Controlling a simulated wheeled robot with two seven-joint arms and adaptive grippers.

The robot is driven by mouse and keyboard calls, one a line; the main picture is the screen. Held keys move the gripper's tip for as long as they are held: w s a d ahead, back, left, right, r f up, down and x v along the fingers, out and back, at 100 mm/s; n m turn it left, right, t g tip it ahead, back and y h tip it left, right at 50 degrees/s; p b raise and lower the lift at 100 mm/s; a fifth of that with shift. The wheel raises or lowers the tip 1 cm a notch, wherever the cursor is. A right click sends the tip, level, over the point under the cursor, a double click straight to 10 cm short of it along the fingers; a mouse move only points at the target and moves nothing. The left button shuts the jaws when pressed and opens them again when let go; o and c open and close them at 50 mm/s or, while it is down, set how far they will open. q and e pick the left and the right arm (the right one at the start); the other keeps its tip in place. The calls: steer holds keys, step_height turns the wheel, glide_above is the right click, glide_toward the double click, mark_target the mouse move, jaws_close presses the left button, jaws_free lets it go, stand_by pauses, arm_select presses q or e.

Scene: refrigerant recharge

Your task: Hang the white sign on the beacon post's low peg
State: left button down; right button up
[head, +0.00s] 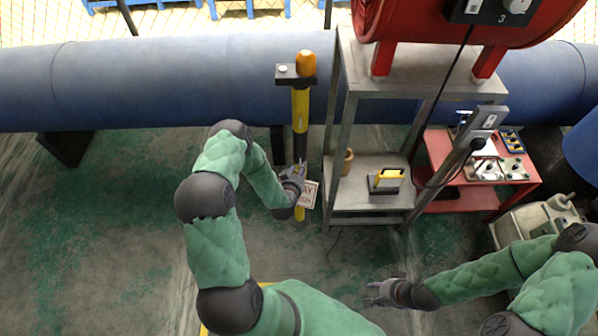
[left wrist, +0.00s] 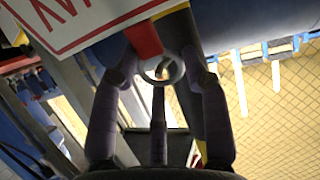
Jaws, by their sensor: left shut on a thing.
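The beacon post (head: 300,110) is yellow and black with an orange beacon (head: 305,63) on top, standing in front of the blue pipe. My left gripper (head: 300,172) is beside the lower post, shut on the white sign. The sign (head: 308,194) hangs just below the fingers, close to the post; its red-lettered face (left wrist: 75,22) fills the upper left of the left wrist view. There a grey ring (left wrist: 162,70) sits between my fingertips with a red bar (left wrist: 142,40) by it. I cannot tell whether the ring is around the peg. My right gripper (head: 372,294) is open and empty above the floor.
A metal shelf (head: 345,200) stands right of the post, holding a yellow-and-black device (head: 387,180) and a brown cup (head: 347,160). A red cart (head: 522,188) with tools is further right. Floor left of my left arm is clear.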

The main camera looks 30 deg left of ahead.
arm_select(q)
steer(key=shift+w+a+f+b, duration=0.25)
steer(key=shift+w+a+b, duration=0.05)
steer(key=shift+w+b, duration=0.2)
stand_by(0.5)
steer(key=shift+w+f+b, duration=0.1)
steer(key=shift+f+b, duration=0.1)
steer(key=shift+b, duration=0.1)
steer(key=shift+a, duration=0.1)
stand_by(0.6)
stand_by(0.4)
steer(key=c, duration=0.6)
jaws_free()
steer(key=shift+o, duration=0.2)
steer(key=v, duration=1.2)
